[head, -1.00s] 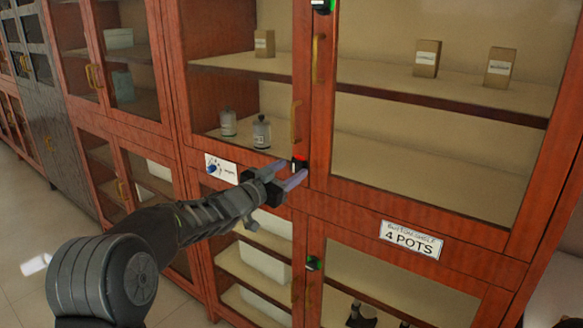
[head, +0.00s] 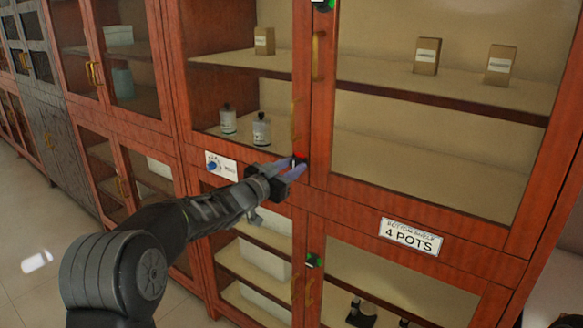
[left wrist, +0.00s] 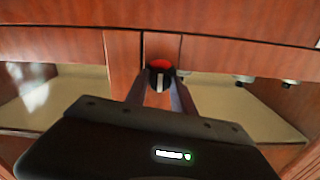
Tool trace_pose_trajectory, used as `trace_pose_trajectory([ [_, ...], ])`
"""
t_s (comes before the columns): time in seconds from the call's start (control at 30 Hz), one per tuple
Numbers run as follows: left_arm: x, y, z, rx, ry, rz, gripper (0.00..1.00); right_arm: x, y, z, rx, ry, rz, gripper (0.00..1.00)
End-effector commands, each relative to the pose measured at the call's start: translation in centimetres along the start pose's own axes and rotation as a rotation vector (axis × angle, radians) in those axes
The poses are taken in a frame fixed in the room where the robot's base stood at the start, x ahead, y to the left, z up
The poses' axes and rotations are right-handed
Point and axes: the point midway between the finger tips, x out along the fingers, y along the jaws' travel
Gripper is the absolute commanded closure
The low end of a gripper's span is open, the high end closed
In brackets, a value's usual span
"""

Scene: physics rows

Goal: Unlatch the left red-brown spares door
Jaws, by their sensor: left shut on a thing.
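The upper left red-brown door (head: 301,70) has a glass pane and a brass handle (head: 295,122), and it stands closed. Low on its inner edge is a small black latch knob (head: 299,158) with a red part. In the left wrist view the knob (left wrist: 160,75) shows red above and a white mark between the fingertips. My left gripper (head: 297,168) is shut on this knob, its fingers partly hiding it in the head view. My right gripper is in neither view.
Other latches with green parts sit above (head: 323,5) and below (head: 314,261). A sign reading 4 POTS (head: 411,237) is on the cabinet at right. Bottles (head: 261,131) and boxes (head: 427,57) stand behind the glass. Floor (head: 30,235) is clear at left.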

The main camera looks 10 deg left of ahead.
Motion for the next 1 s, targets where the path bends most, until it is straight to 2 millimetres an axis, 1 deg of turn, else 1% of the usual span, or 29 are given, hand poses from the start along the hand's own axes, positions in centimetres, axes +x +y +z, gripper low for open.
trace_pose_trajectory([
  [0.37,0.0,0.0,0.0,-0.007,0.0,0.0,1.0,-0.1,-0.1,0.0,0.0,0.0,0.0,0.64],
  [0.57,0.0,-0.1,-0.1,-0.051,-0.001,-0.001,1.0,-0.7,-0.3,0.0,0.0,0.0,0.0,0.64],
  [0.77,0.0,-0.2,-0.2,-0.15,-0.002,-0.002,1.0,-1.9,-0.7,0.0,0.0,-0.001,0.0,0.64],
  [1.0,0.0,-0.2,-0.3,-0.341,-0.002,-0.002,1.0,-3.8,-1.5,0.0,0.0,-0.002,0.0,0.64],
])
